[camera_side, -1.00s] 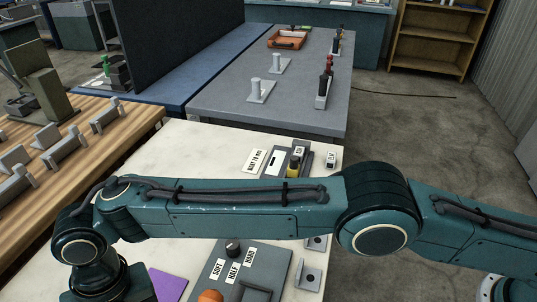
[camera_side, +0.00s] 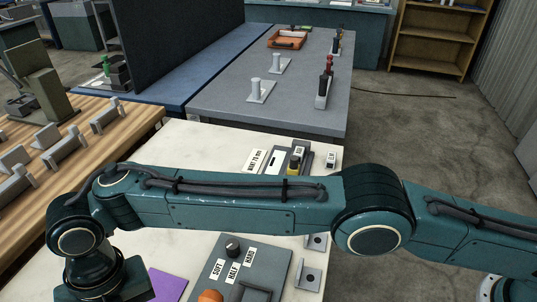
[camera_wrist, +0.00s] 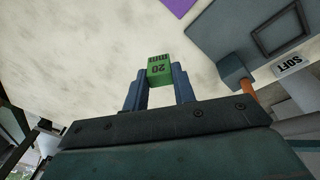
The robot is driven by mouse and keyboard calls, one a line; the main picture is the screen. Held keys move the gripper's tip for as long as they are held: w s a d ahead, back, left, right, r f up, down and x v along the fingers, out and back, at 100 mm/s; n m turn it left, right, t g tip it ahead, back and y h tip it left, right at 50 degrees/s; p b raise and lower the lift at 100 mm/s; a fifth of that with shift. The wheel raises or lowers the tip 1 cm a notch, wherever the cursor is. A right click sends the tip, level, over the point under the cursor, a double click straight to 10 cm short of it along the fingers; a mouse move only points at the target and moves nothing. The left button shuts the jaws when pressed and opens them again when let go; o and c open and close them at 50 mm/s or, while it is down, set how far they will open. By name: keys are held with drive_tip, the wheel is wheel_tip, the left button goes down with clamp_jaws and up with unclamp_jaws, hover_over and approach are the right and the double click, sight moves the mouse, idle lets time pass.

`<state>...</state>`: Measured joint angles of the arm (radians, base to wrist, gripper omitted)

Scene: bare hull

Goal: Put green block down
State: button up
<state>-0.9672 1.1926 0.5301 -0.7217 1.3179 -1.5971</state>
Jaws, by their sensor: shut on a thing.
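Pale tabletop (camera_wrist: 75,50) shows around and beyond the block. I cannot tell whether the block touches the table or is above it. In the side view my arm crosses the white table (camera_side: 190,140), and the fingers and block are out of sight at the lower left.
A grey panel (camera_side: 214,271) with a dark knob (camera_side: 233,247) and labels SOFT, HALF and HARD stands on the table. A purple sheet (camera_side: 167,285) lies to its left. An orange part (camera_side: 210,296) is at the panel's front. Bare tabletop surrounds the block in the wrist view.

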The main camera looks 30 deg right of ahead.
drive_tip(key=w+d+m, duration=0.3)
drive_tip(key=w+d, duration=0.6)
drive_tip(key=w, duration=0.3)
drive_tip(key=m, duration=0.8)
hover_over(297, 154)
drive_tip(key=s+a, duration=0.2)
drive_tip(key=shift+t+h, duration=0.3)
drive_tip(key=shift+s+d+f, duration=0.1)
drive_tip(key=shift+d+f, duration=0.05)
drive_tip(key=shift+f, duration=4.15)
drive_tip(key=shift+f, duration=0.1)
drive_tip(key=o, duration=1)
drive_tip(key=shift+o, duration=0.2)
